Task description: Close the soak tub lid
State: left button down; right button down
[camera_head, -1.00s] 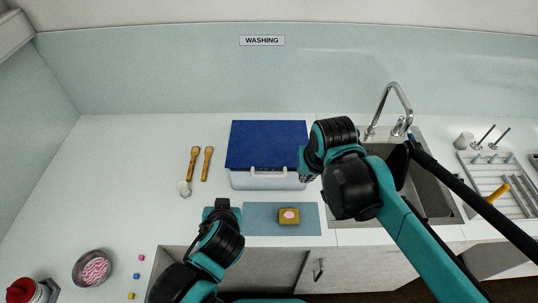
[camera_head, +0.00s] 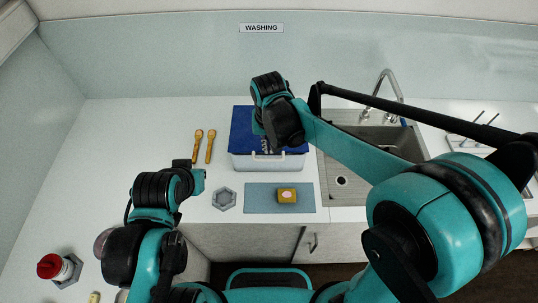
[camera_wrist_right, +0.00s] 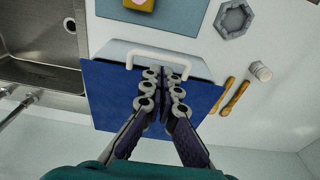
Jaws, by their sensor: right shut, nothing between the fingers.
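The soak tub (camera_head: 240,162) is a pale box on the counter with a white handle (camera_head: 282,157) at its front.
A blue-grey mat (camera_head: 257,198) with a yellow sponge (camera_head: 288,195) lies in front of the tub. A grey hexagonal dish (camera_head: 224,199) is left of it. Two wooden-handled brushes (camera_head: 204,146) lie left of the tub. The sink (camera_head: 345,180) is at the right.

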aim_at(269, 159)
pick_arm(q)
jog(key=shift+f+b, duration=0.35)
jog(key=shift+f, duration=0.1)
pick_arm(e)
jog(key=shift+w+f, duration=0.15)
jog(key=shift+f, duration=1.2)
jog(key=shift+w+f, duration=0.1)
jog(key=shift+f, duration=1.25)
